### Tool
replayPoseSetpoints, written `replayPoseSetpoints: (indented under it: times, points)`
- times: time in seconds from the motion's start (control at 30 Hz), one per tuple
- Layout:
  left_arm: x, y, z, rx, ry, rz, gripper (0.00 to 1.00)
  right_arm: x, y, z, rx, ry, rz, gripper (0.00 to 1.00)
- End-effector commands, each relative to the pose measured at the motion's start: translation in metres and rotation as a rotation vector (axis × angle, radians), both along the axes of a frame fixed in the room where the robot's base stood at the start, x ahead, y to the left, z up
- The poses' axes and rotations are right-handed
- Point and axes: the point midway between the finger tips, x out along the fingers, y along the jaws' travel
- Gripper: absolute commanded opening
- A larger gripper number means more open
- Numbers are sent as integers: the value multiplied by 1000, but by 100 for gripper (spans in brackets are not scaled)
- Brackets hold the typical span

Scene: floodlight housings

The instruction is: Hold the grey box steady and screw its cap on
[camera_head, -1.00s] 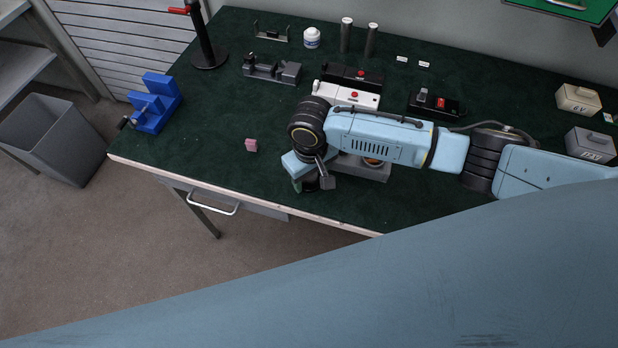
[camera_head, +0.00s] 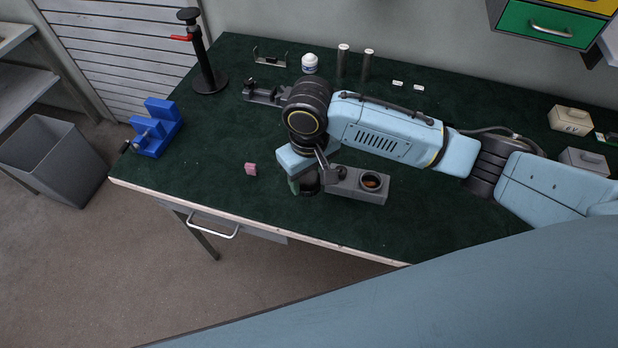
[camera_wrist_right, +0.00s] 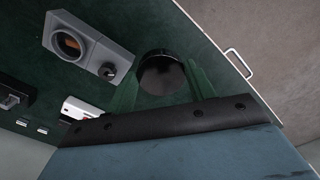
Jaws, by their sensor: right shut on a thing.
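The grey box (camera_head: 372,194) lies near the table's front edge, with a round opening in its top and a small dark knob at its left end. The box also shows at the upper left of the right wrist view (camera_wrist_right: 97,50). My right gripper (camera_head: 304,184) is just left of the box. In the right wrist view, its green fingers (camera_wrist_right: 162,82) are shut on a round black cap (camera_wrist_right: 160,68). The cap is apart from the box's opening, beyond the knob end. My left gripper is not in view, and nothing holds the box.
A blue vise-like fixture (camera_head: 155,129) stands at the table's left corner. A black stand (camera_head: 207,70), white jar (camera_head: 310,63) and two grey cylinders (camera_head: 343,60) are at the back. The front-left tabletop is mostly clear.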

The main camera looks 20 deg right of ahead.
Motion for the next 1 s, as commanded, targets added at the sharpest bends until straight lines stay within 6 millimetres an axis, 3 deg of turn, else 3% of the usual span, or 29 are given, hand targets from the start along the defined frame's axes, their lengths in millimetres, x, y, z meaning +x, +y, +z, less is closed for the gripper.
replayPoseSetpoints:
  times: [0.3,0.5,0.7,1.0]
  points:
    - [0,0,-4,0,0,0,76,4,-4,1,-1,-6,-10,32]
    - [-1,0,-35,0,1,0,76,22,-38,22,-6,-20,-118,32]
    - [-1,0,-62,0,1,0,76,26,-71,52,-4,-13,-254,32]
    - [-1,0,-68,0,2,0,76,22,-84,69,0,1,-318,32]
